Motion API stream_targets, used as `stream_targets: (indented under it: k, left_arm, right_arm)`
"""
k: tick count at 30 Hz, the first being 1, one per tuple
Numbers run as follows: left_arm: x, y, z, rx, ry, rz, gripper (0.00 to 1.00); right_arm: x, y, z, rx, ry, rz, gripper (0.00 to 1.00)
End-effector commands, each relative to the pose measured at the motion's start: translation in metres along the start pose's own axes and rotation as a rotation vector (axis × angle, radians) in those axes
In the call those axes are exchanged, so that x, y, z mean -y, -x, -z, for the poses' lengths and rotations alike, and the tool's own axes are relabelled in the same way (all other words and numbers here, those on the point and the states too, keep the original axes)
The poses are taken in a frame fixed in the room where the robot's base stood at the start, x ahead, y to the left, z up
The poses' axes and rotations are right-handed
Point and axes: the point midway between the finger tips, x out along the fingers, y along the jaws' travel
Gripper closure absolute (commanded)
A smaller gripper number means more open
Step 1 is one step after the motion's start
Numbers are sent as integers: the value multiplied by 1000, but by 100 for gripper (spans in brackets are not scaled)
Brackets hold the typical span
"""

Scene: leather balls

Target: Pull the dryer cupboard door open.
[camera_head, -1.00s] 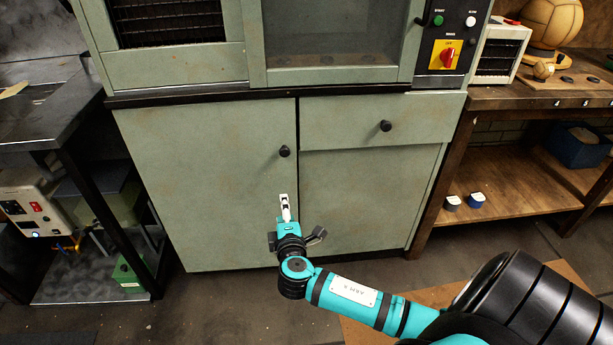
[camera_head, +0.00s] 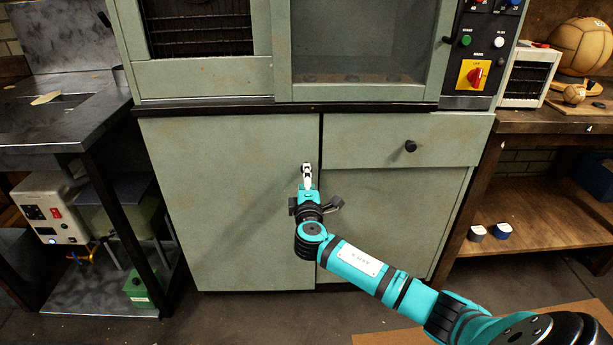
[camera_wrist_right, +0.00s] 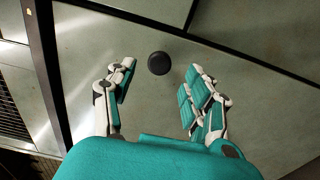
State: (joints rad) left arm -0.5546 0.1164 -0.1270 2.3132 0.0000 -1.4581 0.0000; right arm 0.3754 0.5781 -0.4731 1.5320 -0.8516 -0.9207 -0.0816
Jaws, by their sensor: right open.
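The dryer cupboard door (camera_head: 225,205) is the pale green left-hand panel under the dryer, and it is shut. Its round black knob shows in the right wrist view (camera_wrist_right: 159,63); in the head view my right gripper (camera_head: 307,172) covers most of it. My right gripper is open, its two fingers (camera_wrist_right: 156,84) on either side of the knob's line, with the knob just beyond the fingertips and apart from them. My left gripper is not in view.
A drawer with a black knob (camera_head: 410,146) is to the right of the door. A metal bench (camera_head: 60,110) stands at the left, and a wooden shelf unit (camera_head: 540,215) at the right. The floor before the cupboard is mostly clear.

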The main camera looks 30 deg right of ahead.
Motion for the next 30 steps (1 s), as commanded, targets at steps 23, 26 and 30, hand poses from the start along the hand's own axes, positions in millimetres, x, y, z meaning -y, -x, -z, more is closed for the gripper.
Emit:
stream_targets:
  k: [23, 26, 30]
  left_arm:
    - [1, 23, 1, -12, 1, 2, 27]
    - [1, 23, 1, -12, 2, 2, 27]
    - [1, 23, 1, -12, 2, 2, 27]
  right_arm:
    - [0, -34, 0, 0, 0, 1, 70]
    - [0, -34, 0, 0, 0, 1, 83]
    - [1, -34, 0, 0, 0, 2, 100]
